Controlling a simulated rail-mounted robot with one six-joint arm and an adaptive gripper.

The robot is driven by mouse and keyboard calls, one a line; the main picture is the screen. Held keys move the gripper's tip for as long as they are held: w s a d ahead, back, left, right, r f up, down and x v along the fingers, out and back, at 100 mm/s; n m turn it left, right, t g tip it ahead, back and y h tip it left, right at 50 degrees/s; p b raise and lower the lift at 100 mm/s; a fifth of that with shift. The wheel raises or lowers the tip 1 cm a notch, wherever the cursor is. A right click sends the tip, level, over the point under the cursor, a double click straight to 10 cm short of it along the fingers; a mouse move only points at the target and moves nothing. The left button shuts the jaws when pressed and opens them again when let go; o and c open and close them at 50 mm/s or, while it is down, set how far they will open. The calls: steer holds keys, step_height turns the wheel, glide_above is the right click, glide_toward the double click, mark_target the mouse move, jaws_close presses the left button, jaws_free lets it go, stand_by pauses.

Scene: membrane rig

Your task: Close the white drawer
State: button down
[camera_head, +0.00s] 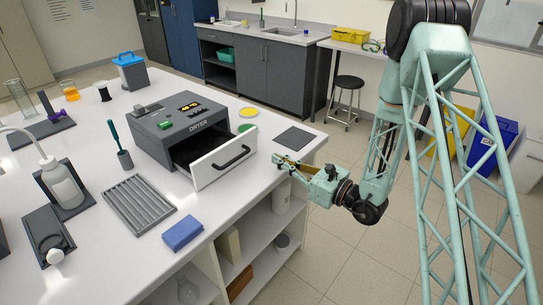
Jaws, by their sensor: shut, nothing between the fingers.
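The white drawer (226,163) is pulled out of the front of the grey dryer box (165,140) on the white bench. Its dark inside shows behind the white front, and a black bar handle (232,157) runs across that front. My gripper (278,160) is shut and empty, to the right of the drawer front near the bench edge. It points left toward the drawer, with a gap between them; its exact height above the bench is hard to tell.
A grey slotted tray (139,203), a blue block (182,233) and a green-handled tool in a holder (123,158) are near the dryer's left. A dark square mat (294,138) lies to the right. Open shelves sit below the bench edge.

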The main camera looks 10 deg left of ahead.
steer(key=shift+v, duration=1.4)
